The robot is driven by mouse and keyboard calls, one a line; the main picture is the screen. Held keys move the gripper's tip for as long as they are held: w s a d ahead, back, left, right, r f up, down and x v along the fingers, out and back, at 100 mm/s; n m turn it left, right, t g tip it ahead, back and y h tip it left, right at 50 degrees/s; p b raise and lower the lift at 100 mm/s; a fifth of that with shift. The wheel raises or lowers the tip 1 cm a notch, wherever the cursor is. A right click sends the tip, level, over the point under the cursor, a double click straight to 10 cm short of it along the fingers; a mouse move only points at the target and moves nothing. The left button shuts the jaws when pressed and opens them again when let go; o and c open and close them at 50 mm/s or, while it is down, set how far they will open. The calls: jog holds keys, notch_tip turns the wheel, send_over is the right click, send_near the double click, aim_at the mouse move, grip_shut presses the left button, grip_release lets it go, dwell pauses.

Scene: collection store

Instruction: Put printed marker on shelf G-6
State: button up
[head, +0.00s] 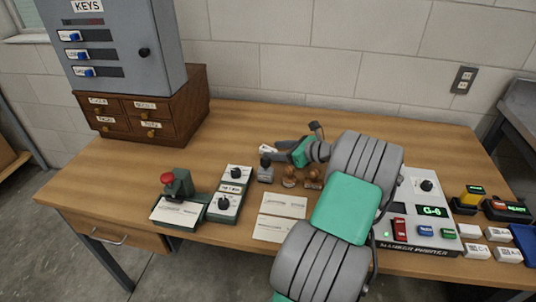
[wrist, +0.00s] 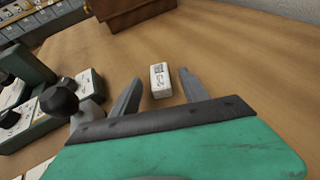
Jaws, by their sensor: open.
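A small white marker block (head: 267,149) with dark print lies on the wooden table, left of the middle. In the wrist view the marker (wrist: 160,81) lies ahead of and between the two fingers, and its print is too small to read. My gripper (head: 279,147) is open and empty, low over the table beside the marker. In the wrist view the fingers of my gripper (wrist: 158,77) are spread apart, with bare wood on both sides of the marker. The marker printer (head: 420,225) at the right shows G-6 in green. Shelf G-6 is not in view.
Several white labelled blocks (head: 502,234) lie right of the printer. A stamp with a dark knob (head: 265,171) stands close to my gripper. Green devices (head: 177,200) and cards (head: 282,205) lie in front. A wooden drawer cabinet (head: 150,115) stands at the back left. The table's back middle is clear.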

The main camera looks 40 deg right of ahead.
jog(key=shift+x, duration=1.1)
jog(key=shift+s, duration=0.1)
grip_shut()
